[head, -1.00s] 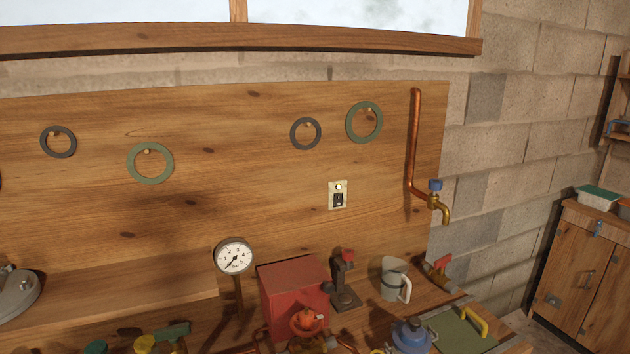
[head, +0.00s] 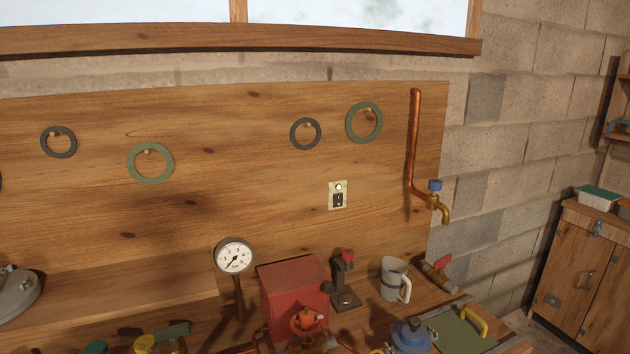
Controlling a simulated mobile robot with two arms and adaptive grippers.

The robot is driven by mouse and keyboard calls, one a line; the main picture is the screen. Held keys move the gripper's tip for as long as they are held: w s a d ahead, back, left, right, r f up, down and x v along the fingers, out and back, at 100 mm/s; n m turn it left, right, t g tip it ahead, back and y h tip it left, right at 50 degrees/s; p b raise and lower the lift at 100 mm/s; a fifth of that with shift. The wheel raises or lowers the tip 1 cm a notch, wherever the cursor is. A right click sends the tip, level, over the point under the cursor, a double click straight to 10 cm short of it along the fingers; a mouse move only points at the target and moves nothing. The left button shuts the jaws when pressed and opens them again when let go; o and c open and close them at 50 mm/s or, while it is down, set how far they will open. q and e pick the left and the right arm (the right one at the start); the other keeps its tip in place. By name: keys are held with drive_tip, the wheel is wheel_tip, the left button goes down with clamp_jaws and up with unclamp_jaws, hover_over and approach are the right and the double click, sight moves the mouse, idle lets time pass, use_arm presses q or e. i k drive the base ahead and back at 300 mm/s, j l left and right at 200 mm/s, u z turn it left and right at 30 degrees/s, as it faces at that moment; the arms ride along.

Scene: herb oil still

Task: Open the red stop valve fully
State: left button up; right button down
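A red-orange round valve handle (head: 306,319) shows at the bottom centre, in front of the red box, above a brass body with copper pipe. A second red handle, a lever (head: 443,262), sits on a brass valve at the right end of the bench. The frames do not show for certain which is the red stop valve, or how far either is open. Neither of my grippers is in view.
A pressure gauge (head: 234,257) stands left of the red box (head: 292,287). A dark stand with a red top (head: 344,285), a grey mug (head: 394,279) and a blue-topped vessel (head: 411,336) are to the right. A brass tap (head: 437,205) hangs on the wall board.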

sight(441, 262)
drive_tip(key=l+u, duration=0.1)
drive_tip(key=u, duration=0.35)
drive_tip(key=l+u, duration=0.35)
drive_tip(key=l, duration=0.4)
drive_tip(key=l+u, duration=0.35)
drive_tip(key=l, duration=0.4)
